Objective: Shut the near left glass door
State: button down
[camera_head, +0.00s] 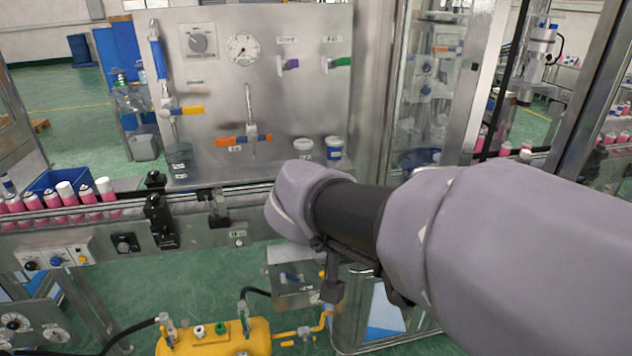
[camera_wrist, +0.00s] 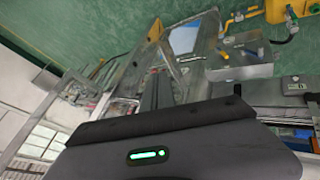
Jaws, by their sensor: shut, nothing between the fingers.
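A tall glass door (camera_head: 425,95) in a metal frame stands right of the steel gauge panel in the head view. Its bright frame edge (camera_head: 482,75) leans in the picture, with a small dark fitting on it. I cannot tell for certain how far it stands open; my arm hides its lower part. My arm reaches in from the right, in front of the door's bottom. The dark housing of my gripper (camera_wrist: 165,130) with a green light fills the bottom of the wrist view. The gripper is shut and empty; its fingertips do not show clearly.
The steel gauge panel (camera_head: 265,80) with valves stands left of the door. A conveyor with pink cans (camera_head: 65,200) runs below it. A yellow tank (camera_head: 215,338) stands low in front. More metal posts and glass (camera_head: 590,90) stand at right. Green floor shows between.

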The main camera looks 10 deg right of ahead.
jog(key=w+d+f+b, duration=0.2)
jog(key=d+f, duration=0.5)
jog(key=d, duration=0.1)
jog(key=shift+d+b, duration=0.35)
jog(key=shift+b, duration=0.05)
jog(key=shift+w, duration=0.1)
jog(key=shift+w, duration=0.1)
